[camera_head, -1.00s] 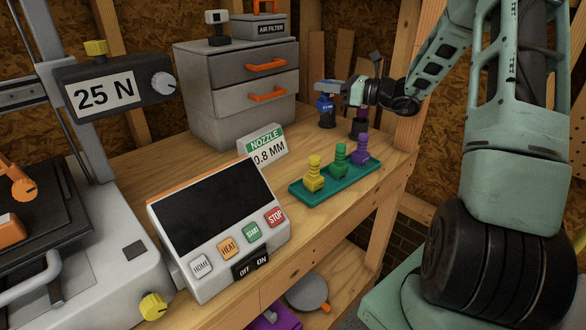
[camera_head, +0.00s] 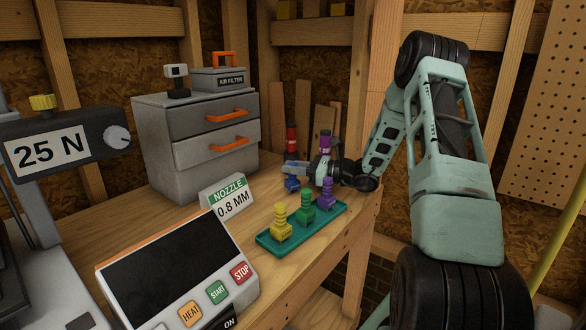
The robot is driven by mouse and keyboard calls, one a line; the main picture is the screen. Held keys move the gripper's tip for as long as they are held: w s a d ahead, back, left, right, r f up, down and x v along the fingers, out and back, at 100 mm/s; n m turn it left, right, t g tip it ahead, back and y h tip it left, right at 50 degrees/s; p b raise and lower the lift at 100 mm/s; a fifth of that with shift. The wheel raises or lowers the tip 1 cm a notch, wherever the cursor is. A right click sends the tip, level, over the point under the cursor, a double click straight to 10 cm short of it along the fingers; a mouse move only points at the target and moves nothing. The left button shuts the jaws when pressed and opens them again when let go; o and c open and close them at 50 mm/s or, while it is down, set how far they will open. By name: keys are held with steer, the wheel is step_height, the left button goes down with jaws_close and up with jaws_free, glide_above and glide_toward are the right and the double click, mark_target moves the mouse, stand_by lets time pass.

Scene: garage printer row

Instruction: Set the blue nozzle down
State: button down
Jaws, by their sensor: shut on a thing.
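The blue nozzle (camera_head: 292,184) is small and partly hidden by the fingers of my gripper (camera_head: 296,169). My gripper reaches in from the right and is shut on the nozzle, just beyond the teal tray (camera_head: 275,248). The nozzle hangs low over the wooden bench top; I cannot tell whether it touches the wood. The tray holds a yellow nozzle (camera_head: 281,224), a green nozzle (camera_head: 306,208) and a purple nozzle (camera_head: 327,194), all upright.
A red bottle (camera_head: 291,138) and a purple bottle (camera_head: 325,142) stand behind my gripper. A grey drawer unit (camera_head: 165,165) is to the left. The nozzle sign (camera_head: 228,198) and the control panel (camera_head: 170,270) stand nearer. Bare bench lies between sign and gripper.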

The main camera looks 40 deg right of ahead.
steer(key=shift+f, duration=0.25)
steer(key=c, duration=1.3)
jaws_free()
steer(key=shift+r, duration=0.1)
steer(key=shift+o, duration=0.2)
steer(key=shift+r, duration=0.2)
steer(key=v, duration=0.7)
steer(key=shift+s+d, duration=0.1)
steer(key=shift+s, duration=0.1)
